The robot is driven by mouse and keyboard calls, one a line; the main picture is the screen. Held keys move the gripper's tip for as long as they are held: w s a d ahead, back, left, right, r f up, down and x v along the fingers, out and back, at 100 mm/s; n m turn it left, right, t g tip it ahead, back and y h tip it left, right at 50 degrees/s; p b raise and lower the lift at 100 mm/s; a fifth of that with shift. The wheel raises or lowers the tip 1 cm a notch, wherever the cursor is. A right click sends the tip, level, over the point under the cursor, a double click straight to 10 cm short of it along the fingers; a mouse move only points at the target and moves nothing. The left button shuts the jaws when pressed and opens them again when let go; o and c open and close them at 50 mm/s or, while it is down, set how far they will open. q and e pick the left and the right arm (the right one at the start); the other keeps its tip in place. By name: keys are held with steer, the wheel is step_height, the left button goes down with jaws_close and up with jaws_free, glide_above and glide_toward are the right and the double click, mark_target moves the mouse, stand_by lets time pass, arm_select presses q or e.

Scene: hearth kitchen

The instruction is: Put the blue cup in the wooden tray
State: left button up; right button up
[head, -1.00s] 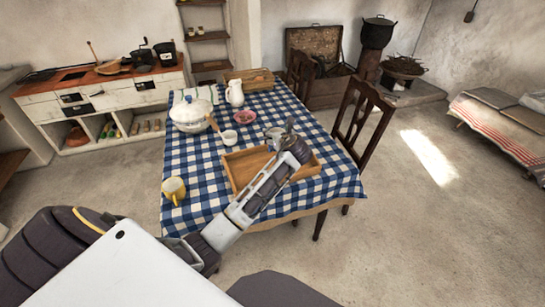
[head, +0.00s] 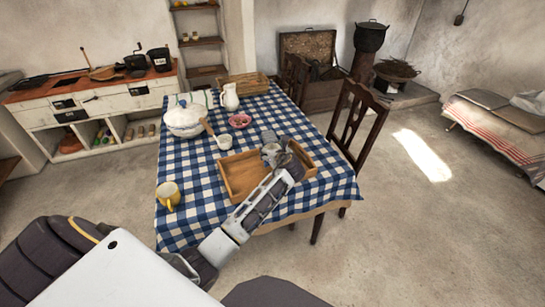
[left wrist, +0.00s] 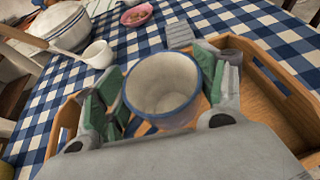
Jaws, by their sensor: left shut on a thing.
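The blue cup (left wrist: 162,88), with a blue rim and pale inside, is between the fingers of my left gripper (left wrist: 160,95) in the left wrist view. The gripper is shut on it, and the cup's mouth faces the camera. In the head view my left gripper (head: 271,148) is over the wooden tray (head: 236,187) and hides the cup. The tray is a shallow, open box near the table's right front edge; its wooden wall shows at right in the left wrist view (left wrist: 278,78). I cannot tell whether the cup touches the tray floor. My right gripper is not in view.
A white tureen (head: 183,120), a white jug (head: 229,97) and a yellow mug (head: 168,195) are also on the checked tablecloth. A wooden chair (head: 357,112) stands at the table's right side.

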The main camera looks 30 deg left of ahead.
arm_select(q)
step_height(320, 180, down, 2)
steer(key=shift+f, duration=0.65)
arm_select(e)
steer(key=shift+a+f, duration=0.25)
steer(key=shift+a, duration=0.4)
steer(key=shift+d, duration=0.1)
